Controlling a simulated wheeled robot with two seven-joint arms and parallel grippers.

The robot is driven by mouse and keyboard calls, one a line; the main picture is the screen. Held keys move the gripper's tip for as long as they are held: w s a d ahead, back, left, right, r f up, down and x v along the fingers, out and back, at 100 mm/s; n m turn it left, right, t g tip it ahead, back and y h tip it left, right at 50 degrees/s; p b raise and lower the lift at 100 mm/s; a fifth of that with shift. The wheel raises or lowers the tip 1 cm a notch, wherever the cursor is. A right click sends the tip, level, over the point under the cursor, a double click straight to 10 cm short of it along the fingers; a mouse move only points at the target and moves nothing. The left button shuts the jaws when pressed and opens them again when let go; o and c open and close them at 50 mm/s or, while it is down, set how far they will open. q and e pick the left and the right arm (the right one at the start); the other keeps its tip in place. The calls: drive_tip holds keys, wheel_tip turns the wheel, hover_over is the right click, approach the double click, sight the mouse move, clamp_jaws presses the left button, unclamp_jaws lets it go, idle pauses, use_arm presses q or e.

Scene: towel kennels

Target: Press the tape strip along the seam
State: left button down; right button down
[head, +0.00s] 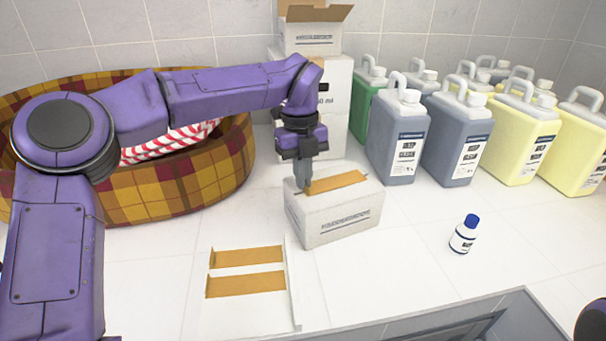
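A white carton (345,221) with printed text stands on the white tiled surface in the middle of the head view. A brown tape strip (336,182) lies along its top, over the seam. My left gripper (303,187) points down at the left end of the strip, at the carton's top edge. Its fingers look close together, but I cannot tell whether they hold the strip's end. Two more tape strips (246,285) lie on a white holder (232,318) in front and to the left. My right gripper is out of view.
A plaid pet bed (180,184) with a red-and-white striped cloth (165,143) sits behind my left arm. Stacked cartons (337,78) and several jugs (397,143) stand at the back. A small blue-capped bottle (463,238) stands right of the carton, with clear surface around it.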

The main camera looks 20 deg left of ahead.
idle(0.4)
use_arm(q)
drive_tip(key=c, duration=0.7)
unclamp_jaws()
drive_tip(key=shift+r+p, duration=2.05)
drive_tip(key=shift+r, duration=0.45)
drive_tip(key=shift+f, duration=0.1)
